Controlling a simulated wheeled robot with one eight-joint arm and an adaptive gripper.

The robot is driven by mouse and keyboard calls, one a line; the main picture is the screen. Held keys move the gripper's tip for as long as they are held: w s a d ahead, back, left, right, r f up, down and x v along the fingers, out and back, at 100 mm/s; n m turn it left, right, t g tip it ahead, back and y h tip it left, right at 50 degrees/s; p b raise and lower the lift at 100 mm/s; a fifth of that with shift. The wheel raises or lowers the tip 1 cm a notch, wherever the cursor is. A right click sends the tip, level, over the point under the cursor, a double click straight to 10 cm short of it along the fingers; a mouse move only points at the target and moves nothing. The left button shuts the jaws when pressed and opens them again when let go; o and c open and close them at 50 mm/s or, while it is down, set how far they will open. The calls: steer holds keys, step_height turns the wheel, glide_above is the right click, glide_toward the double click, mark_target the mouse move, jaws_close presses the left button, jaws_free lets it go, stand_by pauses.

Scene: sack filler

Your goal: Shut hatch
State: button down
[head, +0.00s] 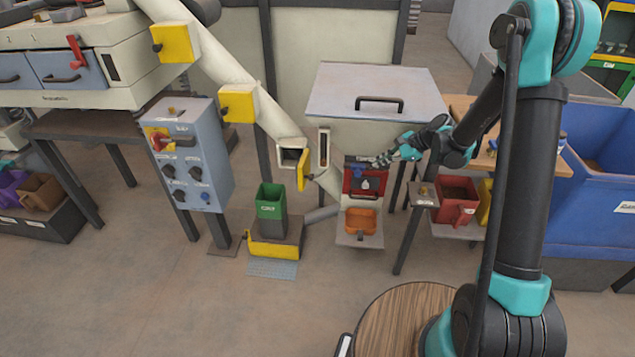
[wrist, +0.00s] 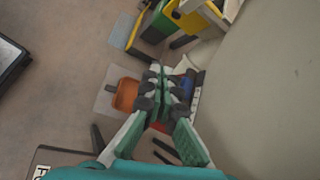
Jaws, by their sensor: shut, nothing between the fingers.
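A pale hopper (head: 420,112) stands in the middle of the head view. Its grey lid (head: 340,90) with a black handle lies flat on top and looks shut. Low on its front is a red panel (head: 356,186) with a blue knob. I cannot tell for sure which of these is the hatch. My gripper (head: 382,160) is shut and empty, close to the upper right of the red panel. In the wrist view my gripper (wrist: 161,72) points toward the orange tray, and its fingers cover most of the red panel. I cannot tell whether they touch it.
An orange tray (head: 361,210) sits on a grey shelf below the red panel. A green bin (head: 271,203) stands to the left under the chute. A red bin (head: 455,200) and a large blue bin (head: 600,190) are on the right. The floor in front is clear.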

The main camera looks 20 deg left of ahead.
steer(key=a+f+m+g+y, duration=0.1)
steer(key=a+f+m, duration=0.1)
steer(key=a+f, duration=0.5)
steer(key=w+a+f+m+g+y, duration=0.1)
steer(key=a+f, duration=0.6)
steer(key=a, duration=0.8)
steer(key=shift+w+f+m+y, duration=0.2)
steer(key=shift+w+m+y, duration=0.1)
steer(key=shift+m+y, duration=0.25)
